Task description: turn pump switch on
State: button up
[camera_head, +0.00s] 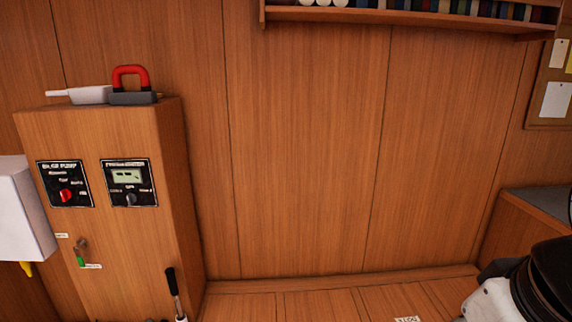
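The pump switch is a small red knob (66,195) on a black panel (52,172) whose heading seems to read "BILGE PUMP". The panel is on the front of a wooden cabinet (110,240) at the left. Small white labels surround the knob, too blurred to read surely, so its setting is unclear. Part of my arm, white and black, shows at the lower right corner, far from the panel. My gripper's fingers are not in view.
A second black panel (129,183) with a display is right of the pump panel. A key with a green tag (81,260) hangs below. A red-handled object (131,83) sits on top. A white box (22,210) is at the left. The middle is clear.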

aim_at(66, 194)
jog(key=u, duration=1.4)
